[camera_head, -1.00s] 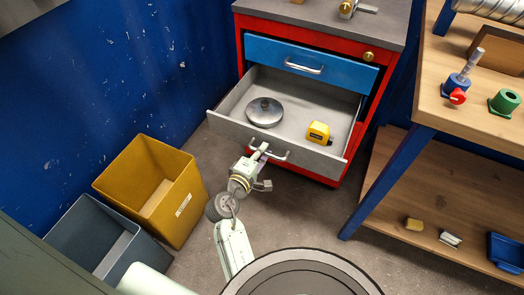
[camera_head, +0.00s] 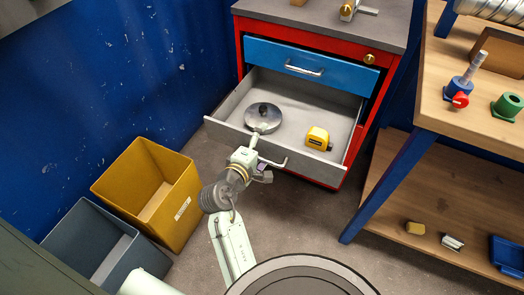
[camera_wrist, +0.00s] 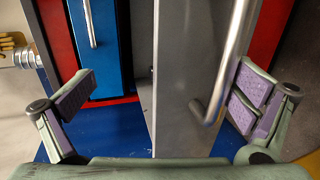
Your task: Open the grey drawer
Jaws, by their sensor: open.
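The grey drawer (camera_head: 222,131) is the lower drawer of a red cabinet and stands well pulled out. Its bar handle (camera_head: 277,163) is on the front panel. My gripper (camera_head: 258,142) is at the left part of the handle, partly covering it. In the wrist view, my gripper (camera_wrist: 165,88) is open. The silver handle (camera_wrist: 232,65) passes between the fingers, nearer the right finger, with the grey drawer front (camera_wrist: 185,85) beyond it. I cannot tell whether a finger touches the handle.
A silver round lid (camera_head: 264,116) and a yellow tape measure (camera_head: 318,138) lie in the drawer. A shut blue drawer (camera_head: 335,73) is above. Yellow (camera_head: 182,232) and grey (camera_head: 62,232) bins stand left. A wooden workbench (camera_head: 450,100) stands right.

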